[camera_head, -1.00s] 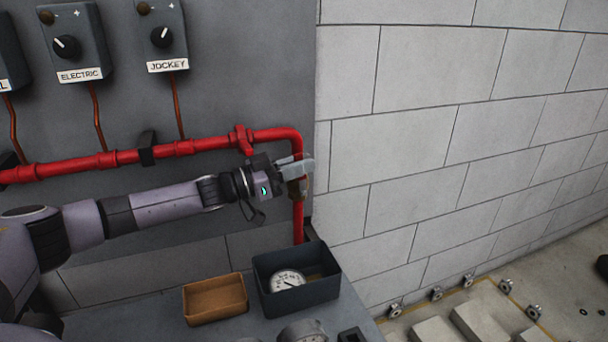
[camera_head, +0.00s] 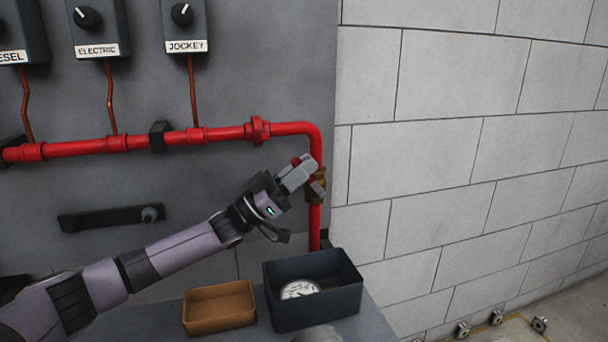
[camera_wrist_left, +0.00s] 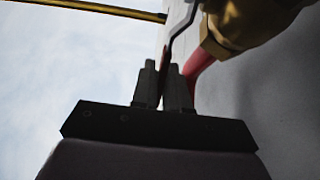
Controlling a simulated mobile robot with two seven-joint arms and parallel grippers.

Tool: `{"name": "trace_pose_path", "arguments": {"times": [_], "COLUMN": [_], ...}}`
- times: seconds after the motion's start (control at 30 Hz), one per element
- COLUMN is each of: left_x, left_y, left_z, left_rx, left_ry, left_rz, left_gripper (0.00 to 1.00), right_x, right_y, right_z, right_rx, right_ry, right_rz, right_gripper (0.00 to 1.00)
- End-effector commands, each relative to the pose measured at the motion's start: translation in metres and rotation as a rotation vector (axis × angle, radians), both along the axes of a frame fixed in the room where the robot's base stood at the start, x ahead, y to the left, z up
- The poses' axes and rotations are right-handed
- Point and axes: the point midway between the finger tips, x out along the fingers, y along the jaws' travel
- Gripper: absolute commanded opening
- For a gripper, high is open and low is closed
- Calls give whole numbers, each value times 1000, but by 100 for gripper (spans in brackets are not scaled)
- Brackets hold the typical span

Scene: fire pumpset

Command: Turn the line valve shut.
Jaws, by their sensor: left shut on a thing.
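The line valve has a brass body (camera_head: 319,186) on the vertical run of the red pipe, just below the bend. It also shows in the left wrist view (camera_wrist_left: 235,22) at the upper right. My left gripper (camera_head: 299,173) is at the valve, reaching up and right from below. Its fingers (camera_wrist_left: 164,85) are shut on the valve's thin lever (camera_wrist_left: 181,30), which runs up from between them toward the brass body. A small red piece (camera_head: 296,161) shows beside the fingers. Most of the lever is hidden by the gripper in the head view. My right gripper is out of view.
The red pipe (camera_head: 225,133) runs along the grey panel. Below stand a dark bin (camera_head: 315,312) holding a gauge (camera_head: 300,289) and a brown tray (camera_head: 217,319). A dark bar (camera_head: 110,217) is on the panel. A block wall (camera_head: 450,140) is at the right.

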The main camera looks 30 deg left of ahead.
Motion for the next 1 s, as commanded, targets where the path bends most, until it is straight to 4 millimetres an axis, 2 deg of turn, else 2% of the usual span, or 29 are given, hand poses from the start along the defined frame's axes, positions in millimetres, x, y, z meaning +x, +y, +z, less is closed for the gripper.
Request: {"name": "trace_pose_path", "arguments": {"times": [0.33,0.37,0.4,0.43,0.77,1.0], "left_x": [0,0,0,0,-2,-19], "left_y": [0,0,0,0,2,18], "left_z": [0,0,0,0,-2,-22], "left_rx": [-1,-1,0,0,0,1], "left_ry": [0,0,0,0,0,4], "left_rz": [1,1,1,1,1,1], "left_gripper": [0,20,33,35,35,35], "right_x": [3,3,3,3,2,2], "right_y": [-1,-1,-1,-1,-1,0], "right_z": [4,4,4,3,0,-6], "right_rx": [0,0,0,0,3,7], "right_ry": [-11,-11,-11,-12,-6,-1], "right_rz": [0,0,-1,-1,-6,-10], "right_gripper": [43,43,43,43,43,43]}}
